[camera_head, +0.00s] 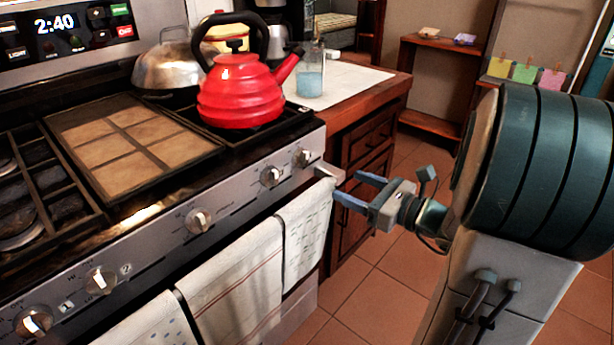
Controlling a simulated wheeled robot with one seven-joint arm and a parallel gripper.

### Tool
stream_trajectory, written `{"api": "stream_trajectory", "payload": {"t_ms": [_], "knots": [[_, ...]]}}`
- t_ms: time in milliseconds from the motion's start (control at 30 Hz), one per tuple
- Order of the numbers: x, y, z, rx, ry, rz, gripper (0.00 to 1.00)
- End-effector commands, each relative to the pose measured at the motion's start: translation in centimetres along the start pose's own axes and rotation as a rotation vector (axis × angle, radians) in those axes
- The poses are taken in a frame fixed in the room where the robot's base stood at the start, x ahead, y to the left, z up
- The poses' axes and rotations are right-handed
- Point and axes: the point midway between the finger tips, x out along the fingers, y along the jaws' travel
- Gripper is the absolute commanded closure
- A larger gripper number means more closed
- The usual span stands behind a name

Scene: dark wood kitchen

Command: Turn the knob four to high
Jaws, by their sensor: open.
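The stove front carries several silver knobs in a row. Counted from the left of the picture, the fourth knob (270,177) is toward the right end, and a fifth knob (303,157) sits at the far right. No label for knob four is readable. My gripper (348,186) is open and empty, its two blue fingers pointing left. It is right of the stove's right end, apart from the knobs in the picture. Nothing of the knobs at the right end is hidden by it.
Towels (240,280) hang on the oven handle below the knobs. A wooden counter with a glass (310,78) is right of the stove. Tiled floor is clear below.

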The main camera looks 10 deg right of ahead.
Motion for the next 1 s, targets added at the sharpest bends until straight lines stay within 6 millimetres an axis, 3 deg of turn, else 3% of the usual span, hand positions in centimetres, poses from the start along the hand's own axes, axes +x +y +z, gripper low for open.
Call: {"api": "stream_trajectory", "payload": {"t_ms": [133, 233, 700, 1000], "knots": [[-0.1, -1.2, -0.4, 0.031, -0.032, -0.045, 0.36], [1.0, -1.4, -0.3, 0.031, -0.033, -0.046, 0.36], [10.4, -1.7, -0.1, 0.031, -0.031, -0.043, 0.36], [13.2, -1.9, 0.1, 0.031, -0.03, -0.046, 0.36]]}}
